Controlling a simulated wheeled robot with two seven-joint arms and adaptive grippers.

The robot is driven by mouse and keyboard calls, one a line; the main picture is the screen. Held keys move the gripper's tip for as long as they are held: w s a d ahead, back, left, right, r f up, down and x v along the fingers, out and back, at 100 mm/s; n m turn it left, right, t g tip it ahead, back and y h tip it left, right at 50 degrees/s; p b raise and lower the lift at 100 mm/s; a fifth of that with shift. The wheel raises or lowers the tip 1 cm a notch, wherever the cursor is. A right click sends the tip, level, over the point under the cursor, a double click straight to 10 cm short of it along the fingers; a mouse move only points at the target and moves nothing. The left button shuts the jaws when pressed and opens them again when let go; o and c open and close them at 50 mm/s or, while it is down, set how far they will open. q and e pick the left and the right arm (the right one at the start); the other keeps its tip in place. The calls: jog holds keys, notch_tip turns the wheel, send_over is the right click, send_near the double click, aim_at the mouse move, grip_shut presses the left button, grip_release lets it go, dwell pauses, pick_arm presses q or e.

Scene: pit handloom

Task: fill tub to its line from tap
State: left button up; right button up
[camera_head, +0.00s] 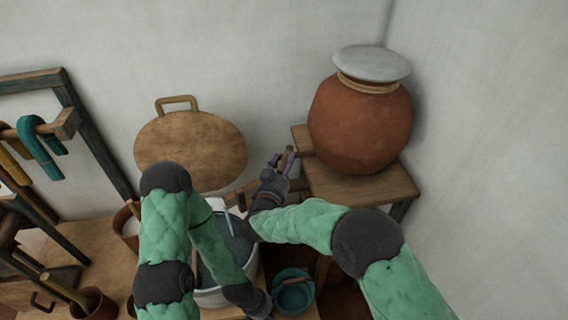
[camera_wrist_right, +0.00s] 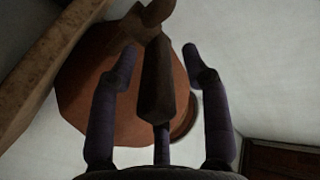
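The tap (camera_wrist_right: 155,75) is a brown wooden piece below the big clay pot (camera_head: 360,125). In the right wrist view it runs between the fingers of my right gripper (camera_wrist_right: 160,65), which stand apart on either side of it. In the head view this gripper (camera_head: 283,160) is at the pot's lower left. The pale tub (camera_head: 213,298) with a grey-blue inside is at the bottom centre, largely covered by my left arm. My left gripper (camera_head: 258,303) is low by the tub's right side; its fingers are not clear. I cannot make out the fill line or any running water.
The pot wears a grey lid (camera_head: 372,64) and stands on a wooden stand (camera_head: 385,187). A teal pail (camera_head: 293,292) is right of the tub. A round wooden lid (camera_head: 190,150) leans on the wall. Hanks hang on a rack (camera_head: 60,125) at left.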

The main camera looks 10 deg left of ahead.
jog(key=s+a, duration=0.1)
jog(key=s, duration=1.1)
jog(key=shift+a, duration=0.25)
pick_arm(q)
jog(key=shift+o, duration=0.2)
dwell(0.5)
jog(key=shift+o, duration=1)
pick_arm(e)
jog(key=shift+f, duration=0.1)
